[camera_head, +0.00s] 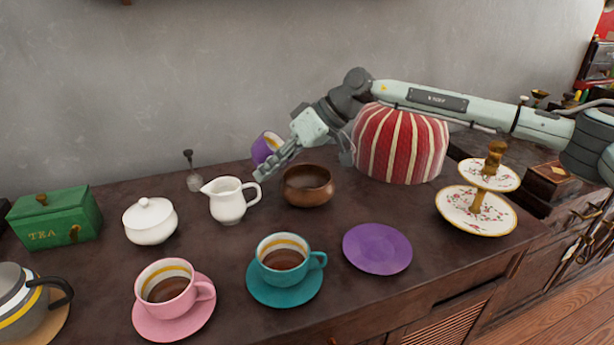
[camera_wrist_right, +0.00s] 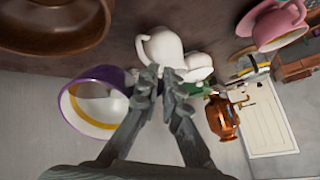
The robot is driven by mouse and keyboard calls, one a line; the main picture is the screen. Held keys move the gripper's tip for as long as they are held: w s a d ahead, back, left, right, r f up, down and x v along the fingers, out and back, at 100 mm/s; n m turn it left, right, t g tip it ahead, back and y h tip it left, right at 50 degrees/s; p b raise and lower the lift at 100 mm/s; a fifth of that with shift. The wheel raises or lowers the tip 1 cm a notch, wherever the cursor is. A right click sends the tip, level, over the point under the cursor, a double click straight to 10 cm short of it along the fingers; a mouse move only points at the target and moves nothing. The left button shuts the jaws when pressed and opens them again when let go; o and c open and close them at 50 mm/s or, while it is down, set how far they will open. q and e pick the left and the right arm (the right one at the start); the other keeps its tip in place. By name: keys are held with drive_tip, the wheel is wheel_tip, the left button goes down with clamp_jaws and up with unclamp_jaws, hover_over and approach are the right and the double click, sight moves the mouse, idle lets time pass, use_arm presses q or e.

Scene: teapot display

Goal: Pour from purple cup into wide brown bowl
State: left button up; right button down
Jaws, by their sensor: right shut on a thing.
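The purple cup (camera_head: 262,150) is held above the table, tilted well over, just behind and left of the wide brown bowl (camera_head: 309,198). My right gripper (camera_head: 268,169) is shut on the cup, apparently at its handle, which the fingers hide. In the right wrist view the purple cup (camera_wrist_right: 73,108) lies on its side left of the fingers (camera_wrist_right: 165,75). Its white inside with a yellow band shows, with no liquid visible there. The brown bowl (camera_wrist_right: 75,45) fills the upper left of that view, apart from the cup. My left gripper is in neither view.
A white creamer (camera_head: 228,205) stands left of the bowl, with a white sugar bowl (camera_head: 150,225) beyond. A red striped tea cosy (camera_head: 400,148) stands to the right. The teal cup (camera_head: 283,258), pink cup (camera_head: 165,285) and bare purple saucer (camera_head: 377,249) are in front.

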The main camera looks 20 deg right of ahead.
drive_tip(key=shift+s+f+y, duration=0.1)
drive_tip(key=shift+f+y, duration=0.25)
drive_tip(key=shift+y, duration=0.15)
drive_tip(key=shift+a, duration=0.1)
drive_tip(key=shift+r+y, duration=0.1)
drive_tip(key=shift+y, duration=0.2)
drive_tip(key=shift+d, duration=0.25)
drive_tip(key=shift+d, duration=0.1)
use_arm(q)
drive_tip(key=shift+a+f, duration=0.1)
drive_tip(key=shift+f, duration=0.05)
use_arm(e)
drive_tip(key=shift+d+r+n+t+y, duration=0.15)
drive_tip(key=shift+n+t+y, duration=0.25)
drive_tip(key=shift+y, duration=0.4)
drive_tip(key=shift+d+r+t+y, duration=0.25)
drive_tip(key=shift+t+y, duration=0.05)
drive_tip(key=shift+y, duration=0.6)
idle(0.5)
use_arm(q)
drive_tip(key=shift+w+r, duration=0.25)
use_arm(e)
drive_tip(key=shift+s+d+y, duration=0.15)
drive_tip(key=shift+d+y, duration=0.1)
drive_tip(key=shift+y, duration=0.05)
